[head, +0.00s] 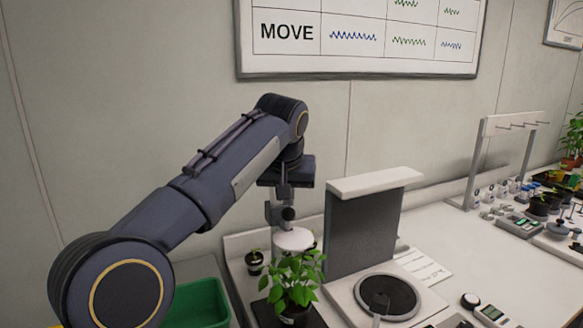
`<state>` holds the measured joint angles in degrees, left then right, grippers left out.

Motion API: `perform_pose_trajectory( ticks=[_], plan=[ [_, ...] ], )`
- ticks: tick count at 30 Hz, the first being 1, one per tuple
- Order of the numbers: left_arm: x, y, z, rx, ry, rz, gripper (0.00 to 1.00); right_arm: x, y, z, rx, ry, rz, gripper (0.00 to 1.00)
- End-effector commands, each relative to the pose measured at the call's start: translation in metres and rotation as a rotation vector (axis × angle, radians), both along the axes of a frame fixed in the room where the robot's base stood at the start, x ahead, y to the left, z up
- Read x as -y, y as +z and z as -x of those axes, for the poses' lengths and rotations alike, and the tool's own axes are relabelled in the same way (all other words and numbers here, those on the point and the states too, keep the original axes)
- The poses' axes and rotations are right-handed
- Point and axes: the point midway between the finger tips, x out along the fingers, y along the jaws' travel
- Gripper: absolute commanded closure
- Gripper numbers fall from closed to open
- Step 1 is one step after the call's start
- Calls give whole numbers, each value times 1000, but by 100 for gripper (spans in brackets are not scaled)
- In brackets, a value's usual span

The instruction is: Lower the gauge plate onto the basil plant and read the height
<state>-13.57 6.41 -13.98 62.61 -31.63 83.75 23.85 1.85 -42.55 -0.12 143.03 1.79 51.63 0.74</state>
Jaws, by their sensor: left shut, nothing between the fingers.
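The basil plant (291,276), with green leaves in a dark pot, stands on a dark base at the bottom middle of the head view. The gauge plate (293,239), a round white disc, is right over its top leaves; I cannot tell whether it touches them. A grey upright and a dark knob show above the plate, partly hidden by my gripper. My left gripper (284,195) points down above the plate and the knob, shut with nothing held. A height reading cannot be made out. My right gripper is out of view.
To the right stand a grey panel with a white top (362,226) and a round dark plate (387,296). A white rack (507,125) and several small items are farther right.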

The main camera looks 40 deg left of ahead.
Motion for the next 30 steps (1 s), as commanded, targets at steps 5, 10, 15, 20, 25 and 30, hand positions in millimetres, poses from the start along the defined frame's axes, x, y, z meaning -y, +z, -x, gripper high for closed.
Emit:
perform_pose_trajectory(
  ticks=[5, 10, 15, 20, 25, 30],
  plan=[
    [0, -2, 0, -1, 0, 0, 100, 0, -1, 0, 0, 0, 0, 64],
    [0, -3, 0, -1, 0, 0, 100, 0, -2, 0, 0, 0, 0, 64],
    [0, -4, 0, -1, 0, 0, 100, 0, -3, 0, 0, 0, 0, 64],
    [0, -5, 0, -1, 0, 0, 100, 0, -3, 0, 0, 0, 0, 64],
    [0, -6, 0, -1, 0, 1, 100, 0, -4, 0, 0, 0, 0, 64],
    [0, -7, 0, -1, 0, 1, 100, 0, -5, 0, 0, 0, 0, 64]
  ],
)
